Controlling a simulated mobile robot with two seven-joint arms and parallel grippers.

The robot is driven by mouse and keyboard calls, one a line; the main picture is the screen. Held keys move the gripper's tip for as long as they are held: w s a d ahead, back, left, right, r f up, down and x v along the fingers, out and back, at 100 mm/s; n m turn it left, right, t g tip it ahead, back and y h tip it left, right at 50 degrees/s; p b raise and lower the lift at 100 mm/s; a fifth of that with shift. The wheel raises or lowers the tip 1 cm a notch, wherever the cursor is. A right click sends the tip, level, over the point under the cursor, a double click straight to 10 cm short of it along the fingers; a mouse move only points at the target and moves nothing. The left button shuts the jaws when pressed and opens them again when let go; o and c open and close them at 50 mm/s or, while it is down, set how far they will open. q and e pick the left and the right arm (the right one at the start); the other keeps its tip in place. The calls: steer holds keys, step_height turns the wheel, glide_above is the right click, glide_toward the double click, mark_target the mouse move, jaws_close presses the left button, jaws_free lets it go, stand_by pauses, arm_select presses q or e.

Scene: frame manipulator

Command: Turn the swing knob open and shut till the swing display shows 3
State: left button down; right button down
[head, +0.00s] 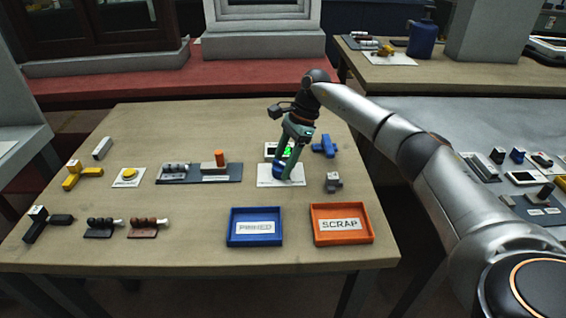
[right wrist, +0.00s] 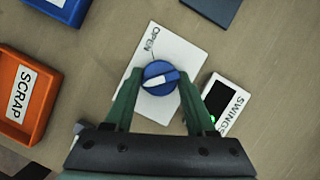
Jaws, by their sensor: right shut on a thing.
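The blue swing knob (head: 278,170) sits on a white plate (head: 293,182) on the wooden table. In the right wrist view the knob (right wrist: 160,75) has a white pointer bar lying roughly sideways, off the line of the OPEN label (right wrist: 152,40). My right gripper (right wrist: 157,88) has its green fingers closed on both sides of the knob. It comes down from above in the head view (head: 285,165). The swing display (right wrist: 217,104), marked SWINGS, stands beside the plate with a green figure too cut off to read. My left gripper is out of view.
A blue tray (head: 234,241) and an orange SCRAP tray (head: 315,239) stand at the table's front. A blue part (head: 325,146) and a grey part (head: 333,183) lie right of the plate. A dark holder (head: 202,179) is at its left.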

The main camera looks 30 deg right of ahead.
steer(key=shift+c, duration=1.1)
jaws_free()
steer(key=p+v, duration=0.1)
steer(key=v, duration=1.1)
steer(key=shift+d+r, duration=0.15)
steer(key=shift+r, duration=0.1)
